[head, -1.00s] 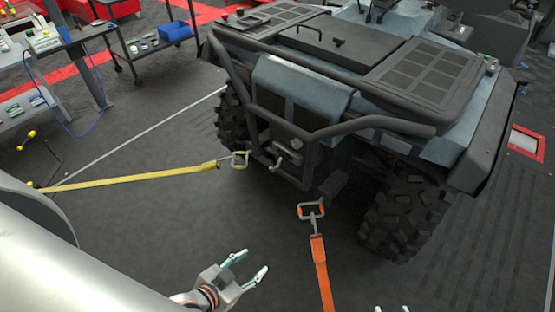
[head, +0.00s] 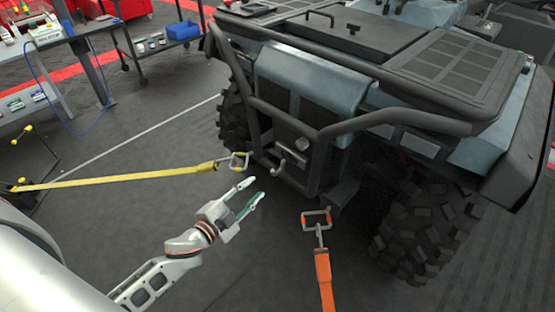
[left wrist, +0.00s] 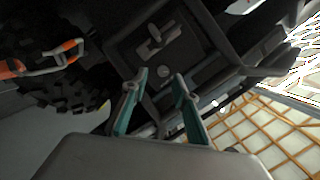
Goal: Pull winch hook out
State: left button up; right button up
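The winch hook (head: 281,168) appears as a small grey metal hook low on the front of the off-road vehicle (head: 310,80). In the left wrist view a grey metal fitting (left wrist: 157,42), probably the same hook, sits on a dark plate beyond my fingertips. My left gripper (head: 252,193) is open and empty, in front of the bumper, below and left of the hook. Its two teal fingers (left wrist: 160,85) are apart and point at the vehicle front, with a gap to the fitting. My right gripper is not in view.
A yellow strap (head: 120,180) runs from the left to a hook by the front wheel. An orange strap (head: 325,280) hooks on below the bumper at right. Black bumper bars (head: 400,119) surround the front. A cart (head: 165,45) stands at the back left.

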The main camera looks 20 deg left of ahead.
pick_arm(q)
jog(key=w+a+f+m+h+b, duration=0.25)
jog(key=w+m+b, duration=0.2)
jog(key=w, duration=0.25)
jog(key=w+a+f+m+h+b, duration=0.1)
jog(key=w+a+f+m+b, duration=0.25)
jog(key=w+m, duration=0.2)
jog(key=shift+y, duration=0.25)
jog(key=shift+a+r+b+x, duration=0.15)
jog(key=shift+b+x, duration=0.15)
jog(key=shift+x, duration=1.25)
jog(key=shift+r+b+x, duration=0.15)
jog(key=shift+b+x, duration=0.1)
jog(key=shift+x, duration=1.35)
jog(key=shift+a+r+b+x, duration=0.15)
jog(key=shift+b+x, duration=0.15)
jog(key=shift+x, duration=1.25)
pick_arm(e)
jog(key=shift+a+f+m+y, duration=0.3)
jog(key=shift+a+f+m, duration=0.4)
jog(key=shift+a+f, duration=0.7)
pick_arm(q)
jog(key=shift+w, duration=0.15)
grip_shut()
